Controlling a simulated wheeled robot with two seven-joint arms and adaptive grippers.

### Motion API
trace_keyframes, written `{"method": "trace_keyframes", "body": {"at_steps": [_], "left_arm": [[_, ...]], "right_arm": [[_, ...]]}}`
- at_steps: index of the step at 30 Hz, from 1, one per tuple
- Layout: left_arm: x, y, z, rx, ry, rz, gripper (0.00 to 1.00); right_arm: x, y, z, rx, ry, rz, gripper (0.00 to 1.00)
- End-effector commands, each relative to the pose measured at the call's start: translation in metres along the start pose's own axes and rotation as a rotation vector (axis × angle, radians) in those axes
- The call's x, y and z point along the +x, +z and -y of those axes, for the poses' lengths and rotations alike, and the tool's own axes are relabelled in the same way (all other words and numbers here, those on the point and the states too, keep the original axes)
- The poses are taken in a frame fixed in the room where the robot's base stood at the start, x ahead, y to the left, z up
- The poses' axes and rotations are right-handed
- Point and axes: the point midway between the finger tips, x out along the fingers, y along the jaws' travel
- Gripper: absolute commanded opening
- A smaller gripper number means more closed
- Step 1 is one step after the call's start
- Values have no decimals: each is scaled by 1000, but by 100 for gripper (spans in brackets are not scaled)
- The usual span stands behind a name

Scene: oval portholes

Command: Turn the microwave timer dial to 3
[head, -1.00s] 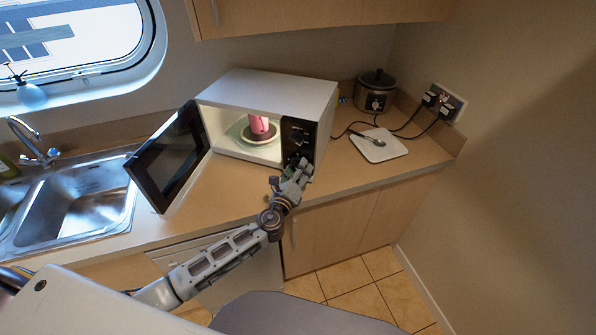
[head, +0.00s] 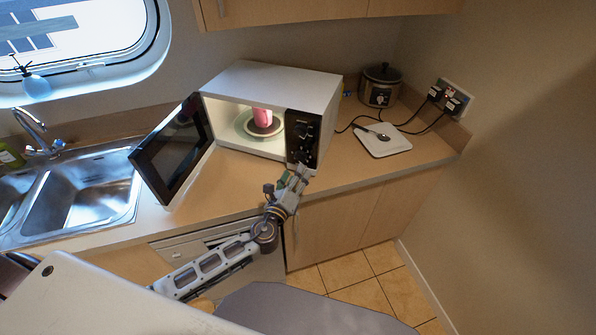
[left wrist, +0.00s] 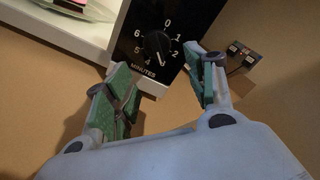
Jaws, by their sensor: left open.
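The white microwave (head: 285,83) stands on the counter with its dark door (head: 175,150) swung open to the left. Its black control panel (head: 303,137) is at the right of the opening. In the left wrist view the black timer dial (left wrist: 157,45) sits inside a ring of white numbers above the word MINUTES. I cannot surely tell which number its pointer marks. My left gripper (head: 298,176) is just below and in front of the panel; in the left wrist view it (left wrist: 162,86) is open and empty, with its fingers apart below the dial. My right gripper is not in view.
A pink object (head: 262,117) stands on a plate inside the microwave. A slow cooker (head: 380,86), a white board (head: 390,145) with a dark utensil, and wall plugs (head: 444,97) are to the right. The sink (head: 80,190) is left. The counter before the microwave is clear.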

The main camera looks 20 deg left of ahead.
Motion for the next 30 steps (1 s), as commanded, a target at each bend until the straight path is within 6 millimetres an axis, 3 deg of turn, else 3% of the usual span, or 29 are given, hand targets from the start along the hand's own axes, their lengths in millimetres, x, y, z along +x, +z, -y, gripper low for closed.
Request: {"method": "trace_keyframes", "body": {"at_steps": [18, 30], "left_arm": [[-54, 0, -1, 2, 1, -1, 55], [-61, 0, 0, 1, 0, 0, 55]], "right_arm": [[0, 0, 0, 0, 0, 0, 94], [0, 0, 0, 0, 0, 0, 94]]}}
